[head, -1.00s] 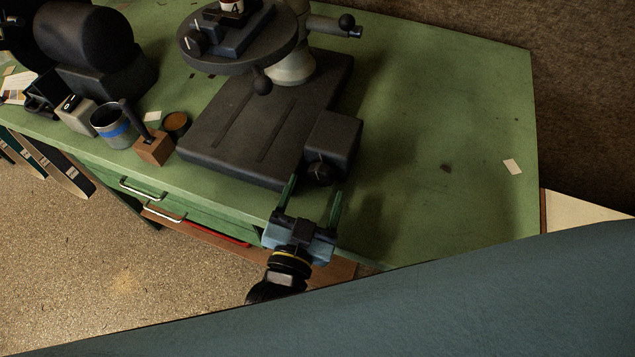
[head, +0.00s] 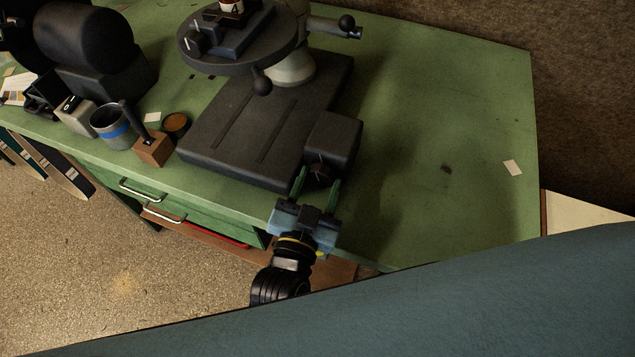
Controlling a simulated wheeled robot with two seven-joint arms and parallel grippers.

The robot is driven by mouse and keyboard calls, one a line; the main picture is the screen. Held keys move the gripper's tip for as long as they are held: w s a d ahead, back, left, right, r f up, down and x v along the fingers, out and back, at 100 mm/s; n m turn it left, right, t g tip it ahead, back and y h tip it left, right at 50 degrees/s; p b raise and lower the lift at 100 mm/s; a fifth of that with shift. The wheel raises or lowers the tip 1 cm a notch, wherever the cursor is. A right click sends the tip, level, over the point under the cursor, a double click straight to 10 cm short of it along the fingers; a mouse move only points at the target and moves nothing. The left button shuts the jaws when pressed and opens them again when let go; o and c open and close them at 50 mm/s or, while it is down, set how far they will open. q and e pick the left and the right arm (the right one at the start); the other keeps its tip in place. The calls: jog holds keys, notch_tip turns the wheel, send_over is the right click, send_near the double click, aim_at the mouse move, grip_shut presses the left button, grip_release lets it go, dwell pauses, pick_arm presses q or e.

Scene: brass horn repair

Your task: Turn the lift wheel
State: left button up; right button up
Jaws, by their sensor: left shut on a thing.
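The lift wheel (head: 319,170) is a small dark wheel on the front of a dark box at the front right corner of the machine's base (head: 240,140). My left gripper (head: 318,180) comes from the bench's front edge, with one green finger on each side of the wheel. It is shut on the wheel, which is partly hidden between the fingers. My right gripper is out of view.
A round dark table (head: 238,55) with a ball-ended handle stands over the base. A blue-banded cup (head: 113,128), a wooden block with a dark handle (head: 153,148) and a small round tin (head: 176,124) sit left. The green bench (head: 440,120) is mostly clear at right.

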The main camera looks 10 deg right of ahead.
pick_arm(q)
jog(key=shift+m+p, duration=0.65)
jog(key=shift+m, duration=0.05)
jog(key=o, duration=1)
jog(key=v, duration=1.3)
jog(key=shift+s+a, duration=0.1)
jog(key=shift+s, duration=0.05)
